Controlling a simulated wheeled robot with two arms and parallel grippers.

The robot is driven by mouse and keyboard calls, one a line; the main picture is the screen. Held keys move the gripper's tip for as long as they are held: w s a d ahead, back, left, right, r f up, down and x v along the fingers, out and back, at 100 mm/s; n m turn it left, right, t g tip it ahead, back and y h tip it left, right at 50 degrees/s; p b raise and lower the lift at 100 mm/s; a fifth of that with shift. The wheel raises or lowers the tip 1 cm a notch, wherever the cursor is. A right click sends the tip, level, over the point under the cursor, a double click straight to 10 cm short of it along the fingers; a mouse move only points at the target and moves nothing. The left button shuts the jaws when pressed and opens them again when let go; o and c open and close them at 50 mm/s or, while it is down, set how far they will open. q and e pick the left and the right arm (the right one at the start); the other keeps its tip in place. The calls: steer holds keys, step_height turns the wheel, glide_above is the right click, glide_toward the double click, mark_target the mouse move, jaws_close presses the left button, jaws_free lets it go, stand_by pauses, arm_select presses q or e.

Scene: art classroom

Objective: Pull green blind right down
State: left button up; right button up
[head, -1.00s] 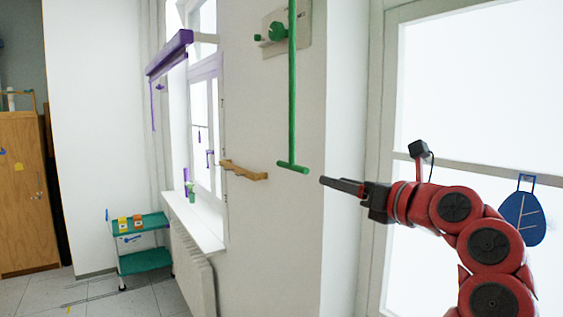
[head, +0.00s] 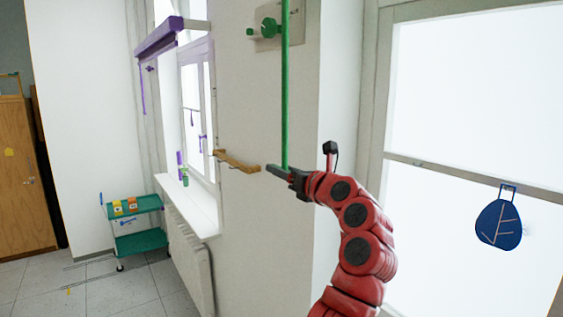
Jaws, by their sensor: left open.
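A long green rod (head: 285,90) hangs upright in front of the wall between the two windows. It runs out of the top of the head view, and no green blind cloth shows. The rod's lower end and its crossbar handle are hidden behind my left gripper (head: 272,170). The gripper is open, pointing left, with its fingers level with the rod's bottom. I cannot tell whether it touches the handle. My right gripper is not in view.
A green knob (head: 268,27) sits on a wall plate behind the rod. A wooden rail (head: 236,161) juts from the wall left of the gripper. A purple blind (head: 160,38) hangs at the left window. A blue leaf-shaped ornament (head: 498,222) hangs at the right window. A green trolley (head: 140,241) stands on the floor.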

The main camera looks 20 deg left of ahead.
arm_select(q)
steer(key=shift+w+a, duration=0.2)
steer(key=shift+s, duration=0.1)
jaws_close()
steer(key=shift+f, duration=0.1)
stand_by(1.2)
